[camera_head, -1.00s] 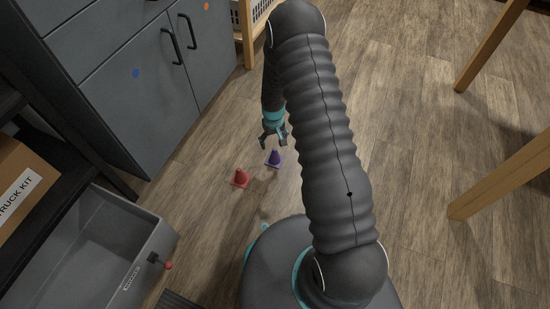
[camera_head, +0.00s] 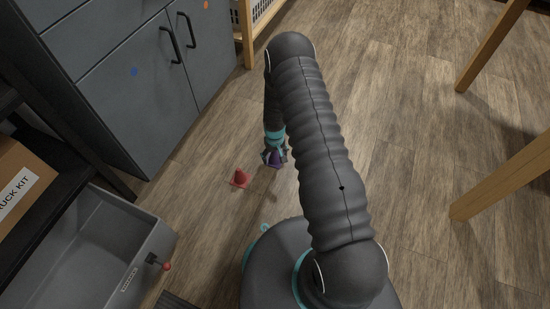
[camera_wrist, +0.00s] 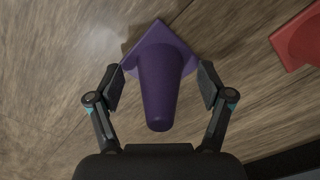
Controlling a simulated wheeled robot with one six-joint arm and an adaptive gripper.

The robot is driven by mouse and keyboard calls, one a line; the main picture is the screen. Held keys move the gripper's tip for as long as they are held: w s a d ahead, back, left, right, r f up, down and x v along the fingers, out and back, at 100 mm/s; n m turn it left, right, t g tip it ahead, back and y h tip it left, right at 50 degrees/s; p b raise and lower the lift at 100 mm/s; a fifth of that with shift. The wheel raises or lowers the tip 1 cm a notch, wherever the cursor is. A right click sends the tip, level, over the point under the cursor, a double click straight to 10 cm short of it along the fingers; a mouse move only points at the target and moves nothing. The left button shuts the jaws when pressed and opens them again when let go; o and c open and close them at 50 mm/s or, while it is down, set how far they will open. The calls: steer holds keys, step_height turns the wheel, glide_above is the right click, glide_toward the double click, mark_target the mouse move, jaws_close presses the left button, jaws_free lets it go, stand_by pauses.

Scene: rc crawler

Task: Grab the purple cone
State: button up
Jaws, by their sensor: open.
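The purple cone (camera_wrist: 158,85) stands on the wood floor between the two open fingers of my gripper (camera_wrist: 160,90) in the wrist view. A finger lies on each side of it, with a narrow gap visible at the cone's body. In the head view my gripper (camera_head: 274,160) points down over the purple cone (camera_head: 274,158), which is partly hidden by the fingers.
A red cone (camera_head: 240,178) stands on the floor just left of my gripper; it also shows in the wrist view (camera_wrist: 301,38). A grey bin (camera_head: 150,245) is at lower left, a grey cabinet (camera_head: 125,85) at upper left. Wooden legs (camera_head: 500,180) stand at right.

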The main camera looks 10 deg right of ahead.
steer(key=shift+c, duration=0.2)
steer(key=c, duration=1)
steer(key=shift+r, duration=0.15)
